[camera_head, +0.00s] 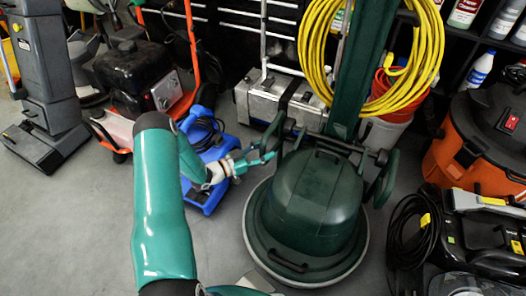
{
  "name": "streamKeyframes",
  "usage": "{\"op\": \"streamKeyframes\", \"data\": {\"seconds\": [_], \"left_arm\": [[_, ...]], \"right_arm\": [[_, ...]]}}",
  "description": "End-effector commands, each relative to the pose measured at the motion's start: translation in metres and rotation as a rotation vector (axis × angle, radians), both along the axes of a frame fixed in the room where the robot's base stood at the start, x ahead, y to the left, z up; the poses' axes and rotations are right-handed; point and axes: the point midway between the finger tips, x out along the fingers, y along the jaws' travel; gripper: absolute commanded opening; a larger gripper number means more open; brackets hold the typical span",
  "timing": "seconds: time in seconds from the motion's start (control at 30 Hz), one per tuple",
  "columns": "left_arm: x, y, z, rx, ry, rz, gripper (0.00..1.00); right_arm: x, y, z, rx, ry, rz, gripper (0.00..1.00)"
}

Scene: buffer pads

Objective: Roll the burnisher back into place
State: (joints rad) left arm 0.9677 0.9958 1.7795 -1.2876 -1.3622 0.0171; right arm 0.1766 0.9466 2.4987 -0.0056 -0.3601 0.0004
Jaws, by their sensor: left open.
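The burnisher (312,200) is a dark green floor machine with a domed housing and a round, grey-edged base. It stands on the grey floor right of centre, with its dark green handle column (362,60) rising out of the top of the view. My left gripper (268,152) is open at the left of the burnisher's upper rear, close to the dark bracket and wheel there. I cannot tell whether it touches them. My right gripper is not in view.
Yellow cable (428,60) hangs in loops around the column. A blue machine (207,160) stands left of the burnisher. An orange vacuum (480,140) and a black machine (480,238) stand at right. Grey floor (70,230) is clear at lower left.

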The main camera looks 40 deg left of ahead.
Motion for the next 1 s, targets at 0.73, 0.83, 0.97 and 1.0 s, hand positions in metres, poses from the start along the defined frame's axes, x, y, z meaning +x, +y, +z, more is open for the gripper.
{"op": "streamKeyframes", "data": {"seconds": [0.73, 0.83, 0.97, 1.0], "left_arm": [[-0.001, 0.002, 0.000, 0.000, 0.000, 0.002, 0.00], [-0.001, 0.003, -0.001, 0.000, 0.000, 0.004, 0.00], [0.004, 0.016, -0.003, 0.003, -0.001, 0.022, 0.00], [0.006, 0.022, -0.003, 0.005, -0.001, 0.031, 0.00]], "right_arm": [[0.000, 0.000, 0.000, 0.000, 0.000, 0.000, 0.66], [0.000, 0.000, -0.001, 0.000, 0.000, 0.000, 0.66], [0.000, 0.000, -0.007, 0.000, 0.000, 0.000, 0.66], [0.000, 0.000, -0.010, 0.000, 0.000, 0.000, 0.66]]}}
